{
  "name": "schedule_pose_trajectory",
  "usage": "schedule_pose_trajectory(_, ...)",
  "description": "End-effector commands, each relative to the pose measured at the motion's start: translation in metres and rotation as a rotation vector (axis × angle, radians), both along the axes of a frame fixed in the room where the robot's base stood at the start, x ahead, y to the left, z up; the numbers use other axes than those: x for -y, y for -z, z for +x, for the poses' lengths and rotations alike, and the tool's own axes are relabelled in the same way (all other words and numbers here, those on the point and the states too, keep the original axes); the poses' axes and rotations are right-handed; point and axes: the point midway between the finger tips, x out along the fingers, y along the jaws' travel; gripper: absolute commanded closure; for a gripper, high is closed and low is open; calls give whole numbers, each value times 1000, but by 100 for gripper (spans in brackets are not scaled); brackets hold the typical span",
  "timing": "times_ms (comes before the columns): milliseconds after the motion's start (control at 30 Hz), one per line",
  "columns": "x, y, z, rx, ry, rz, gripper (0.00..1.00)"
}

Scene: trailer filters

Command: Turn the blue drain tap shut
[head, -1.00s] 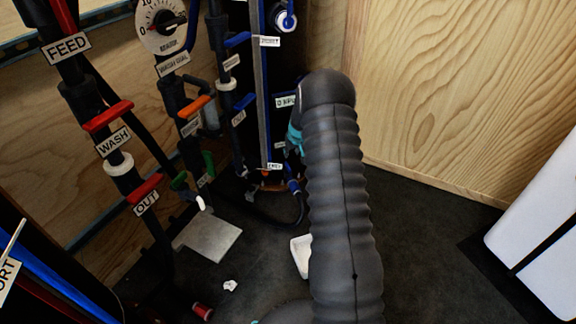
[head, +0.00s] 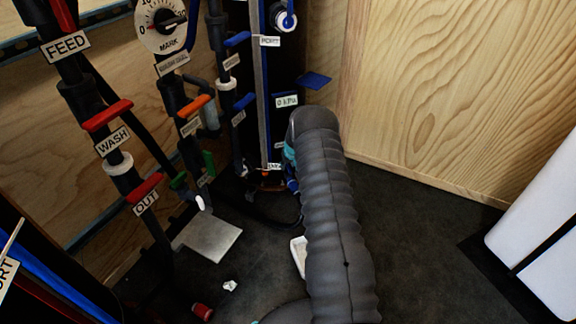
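Several blue handles show, and I cannot read a label that marks one as the drain tap. A flat blue handle (head: 314,80) sticks out to the right of the dark column, above the "0 kPa" label. Two more blue handles, an upper one (head: 238,39) and a lower one (head: 243,101), sit on the pipe left of the column. A small blue fitting (head: 292,186) shows low at the column's foot, partly behind my grey sleeved arm. My gripper is hidden behind the arm, so its fingers and any contact do not show.
Left pipes carry red handles at WASH (head: 108,115) and OUT (head: 145,187), and an orange handle (head: 193,106). A dial (head: 160,25) is at the top. A white tray (head: 298,256), a grey plate (head: 212,238) and a red can (head: 202,311) lie on the floor.

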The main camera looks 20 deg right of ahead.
Motion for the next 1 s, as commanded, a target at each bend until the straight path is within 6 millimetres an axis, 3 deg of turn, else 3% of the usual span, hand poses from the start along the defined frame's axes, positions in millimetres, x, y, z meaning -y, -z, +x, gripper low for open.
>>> schedule_pose_trajectory(133,0,0,0,0,0,0,62)
schedule_pose_trajectory(300,0,0,0,0,0,0,100)
schedule_pose_trajectory(667,0,0,0,0,12,0,100)
schedule_pose_trajectory(1000,-1,1,0,-1,144,-1,100)
